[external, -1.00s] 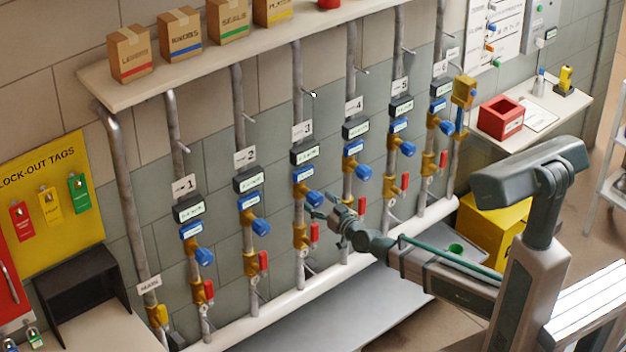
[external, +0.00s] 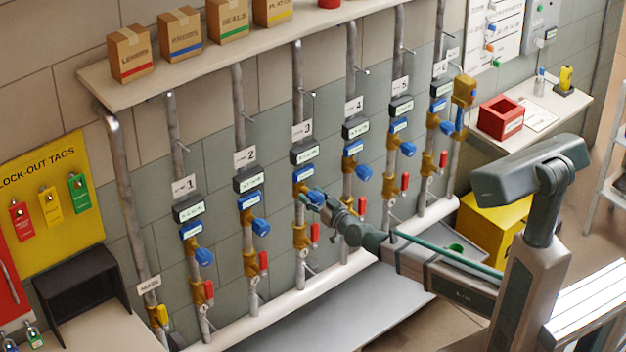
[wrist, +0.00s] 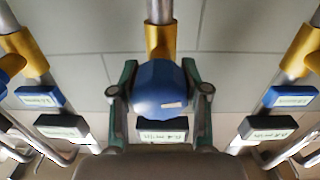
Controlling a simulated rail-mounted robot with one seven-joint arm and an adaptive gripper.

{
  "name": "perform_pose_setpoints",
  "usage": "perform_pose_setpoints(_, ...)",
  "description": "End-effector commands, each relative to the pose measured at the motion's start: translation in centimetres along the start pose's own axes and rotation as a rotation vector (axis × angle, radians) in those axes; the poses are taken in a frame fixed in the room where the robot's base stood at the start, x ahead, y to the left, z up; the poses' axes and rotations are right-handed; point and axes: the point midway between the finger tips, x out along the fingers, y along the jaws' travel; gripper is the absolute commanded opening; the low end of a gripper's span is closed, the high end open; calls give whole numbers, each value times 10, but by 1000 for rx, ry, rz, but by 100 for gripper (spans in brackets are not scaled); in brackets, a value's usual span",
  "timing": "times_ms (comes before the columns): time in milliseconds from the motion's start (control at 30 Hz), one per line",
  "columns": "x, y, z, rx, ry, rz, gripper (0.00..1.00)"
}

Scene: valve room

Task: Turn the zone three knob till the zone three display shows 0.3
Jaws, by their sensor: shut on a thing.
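The zone three knob is blue and sits on the pipe labelled 3. In the wrist view the blue knob (wrist: 160,88) lies between the two fingers of my gripper (wrist: 160,100), which is shut on it.
Similar pipes stand on both sides, with the zone two knob (external: 261,227) to the left and the zone four knob (external: 363,173) to the right. A red lever (external: 315,232) is just below my gripper. A shelf with boxes (external: 180,34) runs above.

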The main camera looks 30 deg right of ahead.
Motion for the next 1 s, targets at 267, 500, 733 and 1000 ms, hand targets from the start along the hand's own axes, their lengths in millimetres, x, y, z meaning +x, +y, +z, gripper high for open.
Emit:
perform_pose_setpoints(267, 0, 0, 3, 241, -5, 1, 11)
perform_pose_setpoints(500, 0, 0, 0, 383, -10, 0, 11)
perform_pose_setpoints(733, 0, 0, 0, 382, -10, 0, 11)
perform_pose_setpoints(1000, 0, 0, 0, 381, -10, 0, 72)
